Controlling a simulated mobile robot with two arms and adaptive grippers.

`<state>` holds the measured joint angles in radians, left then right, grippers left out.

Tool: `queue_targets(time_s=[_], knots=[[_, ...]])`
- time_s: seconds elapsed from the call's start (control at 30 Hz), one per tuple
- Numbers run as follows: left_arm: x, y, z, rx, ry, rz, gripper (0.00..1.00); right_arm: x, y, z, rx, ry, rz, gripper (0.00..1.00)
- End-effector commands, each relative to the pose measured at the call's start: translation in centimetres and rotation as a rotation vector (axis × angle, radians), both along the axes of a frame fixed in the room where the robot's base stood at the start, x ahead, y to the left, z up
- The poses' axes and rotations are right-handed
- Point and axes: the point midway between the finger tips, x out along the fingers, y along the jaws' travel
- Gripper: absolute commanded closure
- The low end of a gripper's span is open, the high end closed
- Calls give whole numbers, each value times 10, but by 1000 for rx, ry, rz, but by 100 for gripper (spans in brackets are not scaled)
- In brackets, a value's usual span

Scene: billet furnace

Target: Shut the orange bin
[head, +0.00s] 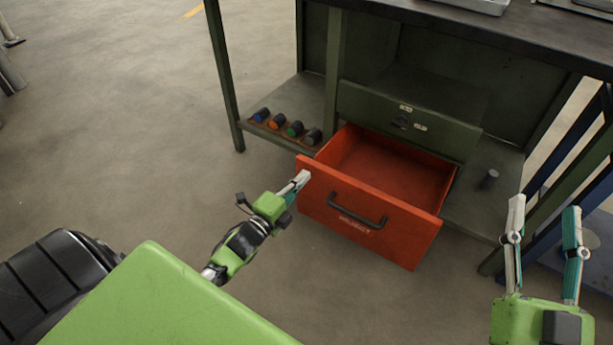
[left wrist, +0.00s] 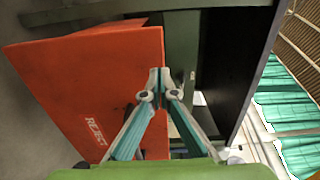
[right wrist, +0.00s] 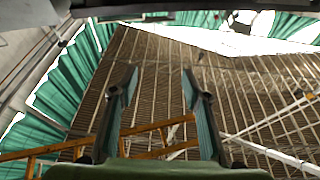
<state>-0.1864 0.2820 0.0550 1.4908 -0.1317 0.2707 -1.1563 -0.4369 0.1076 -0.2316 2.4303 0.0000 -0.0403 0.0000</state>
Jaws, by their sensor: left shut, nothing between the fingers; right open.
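The orange bin (head: 340,230) is a drawer under the dark workbench, pulled out with its empty inside showing. My left gripper (head: 303,177) is shut and empty, at the left end of the bin's front panel. In the left wrist view the shut fingertips (left wrist: 160,72) overlap the edge of the orange front (left wrist: 80,85); I cannot tell whether they touch. My right gripper (head: 543,205) is open and empty, right of the bin and apart from it. The right wrist view shows its spread fingers (right wrist: 158,80).
A green closed drawer (head: 405,120) sits above the bin. A small dark cylinder (head: 489,179) stands on the shelf at right. The floor before the bin is clear.

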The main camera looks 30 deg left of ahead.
Motion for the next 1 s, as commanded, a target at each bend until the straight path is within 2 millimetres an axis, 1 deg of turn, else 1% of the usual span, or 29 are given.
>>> queue_targets(time_s=[0.03, 0.13, 0.3, 0.43, 0.77, 0.87, 0.93, 1.0], knots=[[6, 0, -1, 1, -2, -1, 100, -3, 0, 6, 11, -37, 2, 56], [13, -1, -1, 2, -1, -1, 100, -9, 1, 19, 28, -100, 6, 56], [21, -1, 0, 1, 0, 0, 100, -16, 0, 32, 47, -167, 10, 56], [23, -1, 0, 0, 0, 0, 100, -18, 0, 36, 53, -186, 11, 56], [23, -1, 0, 0, 0, 0, 100, -19, 0, 36, 53, -187, 11, 56], [26, -1, 0, 0, -1, 0, 100, -20, 0, 37, 55, -194, 11, 56], [31, -1, 0, 1, -1, 0, 100, -23, -1, 41, 63, -222, 13, 56], [38, -2, 0, 0, -2, 0, 100, -29, -1, 50, 77, -271, 16, 56]])
